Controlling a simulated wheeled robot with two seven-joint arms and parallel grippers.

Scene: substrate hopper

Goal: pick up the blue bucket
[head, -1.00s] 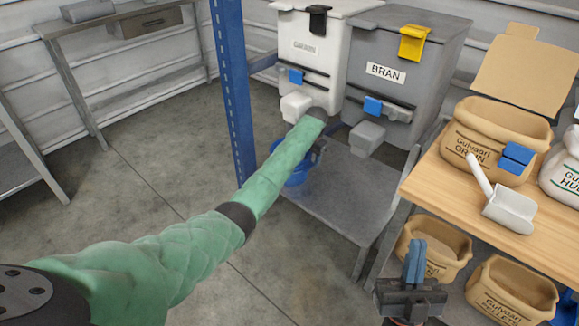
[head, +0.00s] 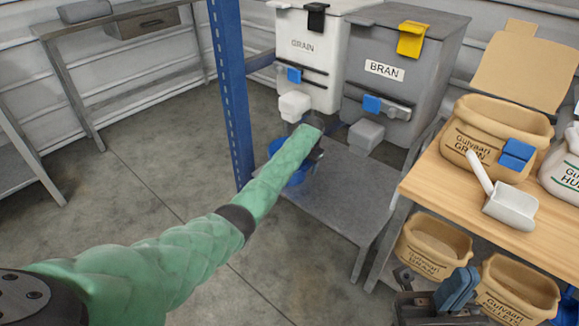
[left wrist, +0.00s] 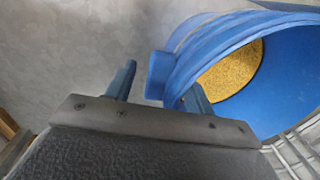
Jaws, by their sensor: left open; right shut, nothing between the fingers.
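The blue bucket (head: 299,177) stands on the grey lower shelf below the hoppers, mostly hidden behind my left arm in the head view. In the left wrist view the bucket (left wrist: 292,98) fills the right side, with yellow grain inside. Its raised blue handle band (left wrist: 215,38) runs close to my fingers, and a blue end piece (left wrist: 158,75) shows between them. My left gripper (head: 318,152) is open at the bucket. I cannot tell whether it touches the handle. My right gripper (head: 458,290) is shut and empty at the lower right, near the bags.
A white GRAIN hopper (head: 314,72) and a grey BRAN hopper (head: 385,95) stand above the shelf (head: 345,200). A blue post (head: 230,95) rises left of the bucket. A wooden table (head: 425,190) with a bag and scoop is at right. Floor at left is clear.

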